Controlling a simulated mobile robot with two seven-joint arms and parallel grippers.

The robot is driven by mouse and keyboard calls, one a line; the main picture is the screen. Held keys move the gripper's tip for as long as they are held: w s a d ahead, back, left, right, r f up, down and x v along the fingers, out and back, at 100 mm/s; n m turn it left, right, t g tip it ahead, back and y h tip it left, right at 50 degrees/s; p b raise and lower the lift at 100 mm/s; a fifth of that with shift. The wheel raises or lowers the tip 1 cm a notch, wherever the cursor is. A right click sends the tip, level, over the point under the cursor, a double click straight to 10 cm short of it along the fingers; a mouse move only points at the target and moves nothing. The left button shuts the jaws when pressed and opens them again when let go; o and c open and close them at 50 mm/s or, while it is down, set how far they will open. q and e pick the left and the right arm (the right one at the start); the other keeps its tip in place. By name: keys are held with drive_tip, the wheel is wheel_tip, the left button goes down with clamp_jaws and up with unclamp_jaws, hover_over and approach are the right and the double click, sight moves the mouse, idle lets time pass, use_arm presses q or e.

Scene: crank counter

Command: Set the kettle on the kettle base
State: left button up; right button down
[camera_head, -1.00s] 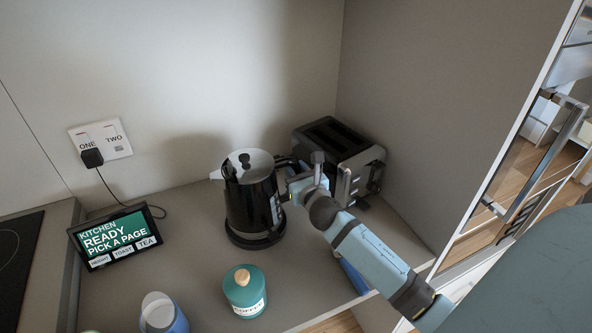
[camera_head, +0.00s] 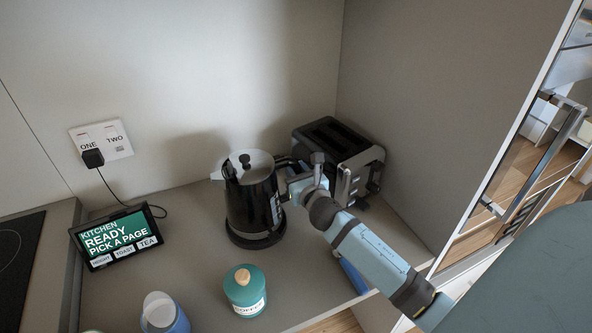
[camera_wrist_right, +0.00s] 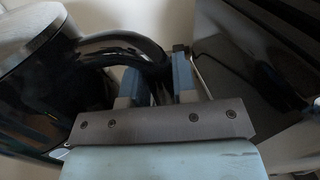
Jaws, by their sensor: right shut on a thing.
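The black kettle (camera_head: 250,200) with a silver lid stands upright at the back of the counter. It is over the round black kettle base (camera_head: 257,241); whether it touches the base all round I cannot tell. My right gripper (camera_head: 296,178) is at the kettle's right side, shut on its handle. In the right wrist view the black handle (camera_wrist_right: 120,45) curves from the kettle (camera_wrist_right: 35,75) to the blue-grey fingers of my right gripper (camera_wrist_right: 158,88). My left gripper is not in view.
A toaster (camera_head: 342,155) stands close behind and right of my right gripper. A teal coffee jar (camera_head: 245,292) and a blue cup (camera_head: 160,313) stand in front. A tablet screen (camera_head: 116,237) is at left, below a wall socket (camera_head: 101,140). The counter between tablet and kettle is clear.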

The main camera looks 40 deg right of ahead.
idle(0.4)
drive_tip(key=shift+f+b, duration=0.5)
drive_tip(key=c, duration=1.2)
unclamp_jaws()
drive_tip(key=shift+s+f, duration=0.15)
drive_tip(key=shift+f, duration=0.1)
drive_tip(key=shift+v, duration=5.45)
drive_tip(key=shift+a+r, duration=0.1)
